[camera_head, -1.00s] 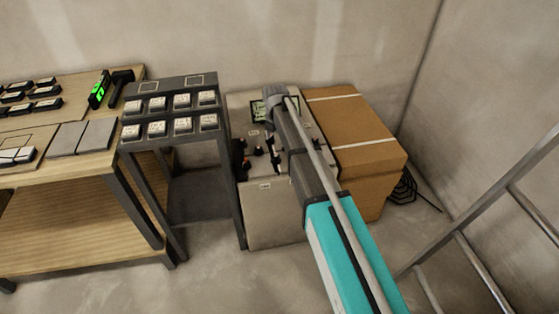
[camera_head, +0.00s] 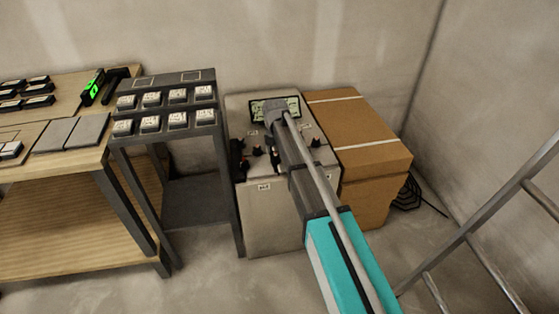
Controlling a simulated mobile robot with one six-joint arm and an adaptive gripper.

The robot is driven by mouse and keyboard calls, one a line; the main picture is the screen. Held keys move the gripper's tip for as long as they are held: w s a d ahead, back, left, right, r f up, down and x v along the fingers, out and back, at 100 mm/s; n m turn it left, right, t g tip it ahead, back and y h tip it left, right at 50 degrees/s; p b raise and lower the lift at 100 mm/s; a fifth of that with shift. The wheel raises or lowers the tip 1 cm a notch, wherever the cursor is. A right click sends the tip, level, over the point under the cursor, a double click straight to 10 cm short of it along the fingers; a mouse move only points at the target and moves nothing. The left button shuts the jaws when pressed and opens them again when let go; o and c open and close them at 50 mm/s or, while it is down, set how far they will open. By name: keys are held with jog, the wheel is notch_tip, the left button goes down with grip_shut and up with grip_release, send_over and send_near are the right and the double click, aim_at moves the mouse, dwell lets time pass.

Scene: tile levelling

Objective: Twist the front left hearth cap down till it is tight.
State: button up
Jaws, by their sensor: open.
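The pale grey cabinet (camera_head: 276,214) has several small dark caps with orange marks on its top. One cap (camera_head: 257,150) shows left of my arm and another (camera_head: 315,143) right of it. Which one is the front left hearth cap I cannot tell, since my arm crosses the middle of the top. My gripper (camera_head: 275,157) is over the cabinet, mostly hidden behind my arm; only a dark part shows at the arm's left side. It is open. Contact with a cap cannot be seen.
A lit panel (camera_head: 262,106) stands at the cabinet's back. A cardboard box (camera_head: 365,160) stands close on the right, a dark rack (camera_head: 178,147) with white-topped blocks on the left. A wooden bench (camera_head: 75,160) is further left, a metal ladder-like frame (camera_head: 480,222) at right.

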jog(key=shift+f+b, duration=0.45)
jog(key=shift+f, duration=0.2)
jog(key=shift+c, duration=0.3)
grip_shut()
jog(key=shift+d, duration=0.35)
jog(key=shift+a, duration=0.3)
